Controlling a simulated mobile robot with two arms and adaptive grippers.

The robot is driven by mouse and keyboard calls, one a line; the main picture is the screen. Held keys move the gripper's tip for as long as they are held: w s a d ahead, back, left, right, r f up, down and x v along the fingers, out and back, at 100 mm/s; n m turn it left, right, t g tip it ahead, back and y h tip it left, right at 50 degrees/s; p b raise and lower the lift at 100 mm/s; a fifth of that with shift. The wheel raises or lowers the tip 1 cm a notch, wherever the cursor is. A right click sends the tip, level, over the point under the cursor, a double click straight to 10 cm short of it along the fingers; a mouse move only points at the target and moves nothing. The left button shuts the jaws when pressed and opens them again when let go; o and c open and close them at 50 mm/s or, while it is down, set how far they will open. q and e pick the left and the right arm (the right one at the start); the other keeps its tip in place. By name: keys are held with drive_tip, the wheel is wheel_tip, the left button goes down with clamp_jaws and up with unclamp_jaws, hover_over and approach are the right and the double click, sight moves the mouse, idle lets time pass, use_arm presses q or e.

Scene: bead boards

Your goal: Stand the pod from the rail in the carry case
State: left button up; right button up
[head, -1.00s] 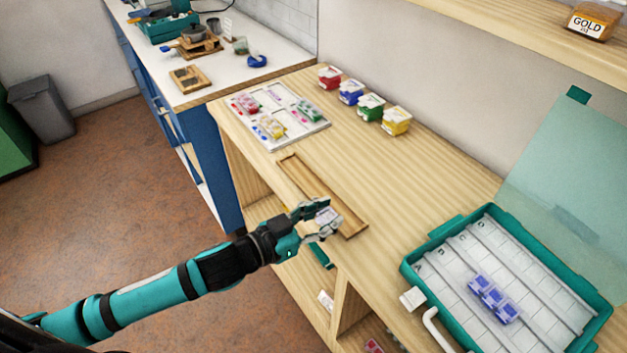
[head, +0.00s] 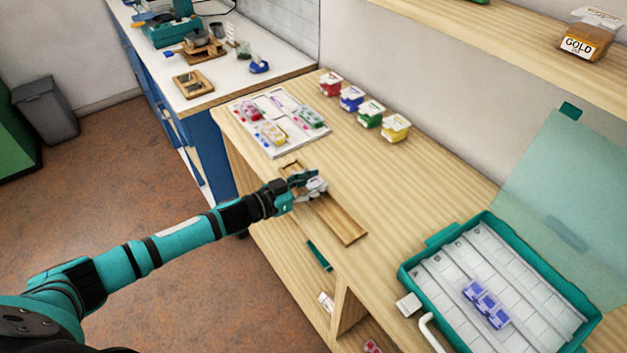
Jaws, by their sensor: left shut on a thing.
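The wooden rail (head: 342,222) lies on the wooden bench and looks bare along its near part. My left gripper (head: 316,186) is over the far half of the rail, shut on a small pale pod that its fingers mostly hide. I cannot tell whether the pod still touches the rail. The teal carry case (head: 409,281) stands open at the right, its clear lid (head: 560,190) tilted back. Ridges divide its pale floor into rows. A blue-purple pod of several cells (head: 486,303) is in a middle row. My right gripper is not in view.
A white board with coloured pods (head: 262,148) lies beyond the rail. Red (head: 331,83), blue (head: 351,98), green (head: 371,114) and yellow (head: 396,128) tubs line the wall. A shelf with a GOLD jar (head: 587,38) hangs above. The bench between rail and case is clear.

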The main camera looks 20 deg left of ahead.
use_arm(q)
drive_tip(key=shift+f, duration=0.1)
drive_tip(key=shift+f, duration=0.15)
drive_tip(key=o, duration=0.9)
drive_tip(key=shift+f+b, duration=0.15)
drive_tip(key=shift+b, duration=0.3)
drive_tip(key=b+v, duration=0.3)
drive_tip(key=v, duration=1.4)
drive_tip(key=shift+s, duration=0.25)
